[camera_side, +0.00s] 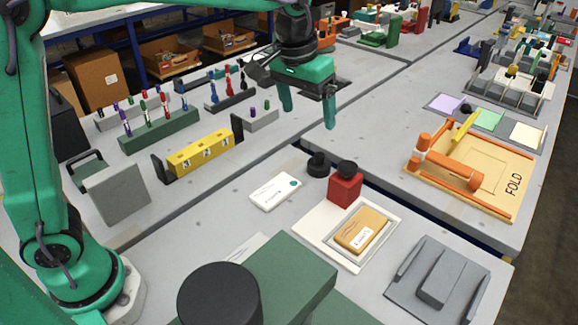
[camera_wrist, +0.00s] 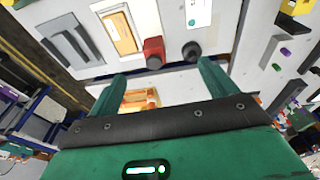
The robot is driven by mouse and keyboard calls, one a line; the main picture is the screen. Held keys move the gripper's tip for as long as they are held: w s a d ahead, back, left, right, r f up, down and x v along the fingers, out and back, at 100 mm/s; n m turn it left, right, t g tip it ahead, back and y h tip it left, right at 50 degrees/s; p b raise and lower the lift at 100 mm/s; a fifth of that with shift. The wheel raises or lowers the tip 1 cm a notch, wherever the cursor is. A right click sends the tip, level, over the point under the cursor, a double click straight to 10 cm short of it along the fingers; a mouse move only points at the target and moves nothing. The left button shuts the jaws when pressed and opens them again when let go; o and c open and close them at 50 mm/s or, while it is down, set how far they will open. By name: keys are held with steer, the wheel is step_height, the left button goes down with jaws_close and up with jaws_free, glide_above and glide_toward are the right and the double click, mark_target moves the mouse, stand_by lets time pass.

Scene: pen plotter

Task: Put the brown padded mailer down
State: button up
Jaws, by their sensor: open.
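The brown padded mailer (camera_side: 362,231), with a white label, lies flat in the shallow white tray (camera_side: 324,247) on the near bench. The mailer also shows in the wrist view (camera_wrist: 119,34), near the top and left of centre. My gripper (camera_side: 308,112) is open, with its two green fingers pointing down and nothing between them. It hangs above the bench, behind and to the left of the mailer in the side view, well apart from it. In the wrist view the fingertips (camera_wrist: 163,74) are apart and the mailer lies beyond them.
A red block (camera_side: 345,187) and a black knob (camera_side: 318,165) stand just behind the tray. A white labelled packet (camera_side: 275,191) lies to its left and a grey fixture (camera_side: 437,280) to its right. An orange-framed fold board (camera_side: 485,186) is beyond. A yellow block (camera_side: 200,153) and pen racks stand left.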

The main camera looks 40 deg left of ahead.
steer(key=s+a+f+t, duration=0.1)
steer(key=s+a, duration=0.5)
steer(key=s, duration=0.5)
steer(key=s+a+f+t, duration=0.1)
steer(key=s+a+t, duration=0.1)
steer(key=s+a, duration=0.5)
steer(key=s, duration=0.4)
steer(key=shift+s+a+f+y, duration=0.2)
steer(key=shift+s+a+y, duration=0.05)
steer(key=shift+s+y, duration=0.05)
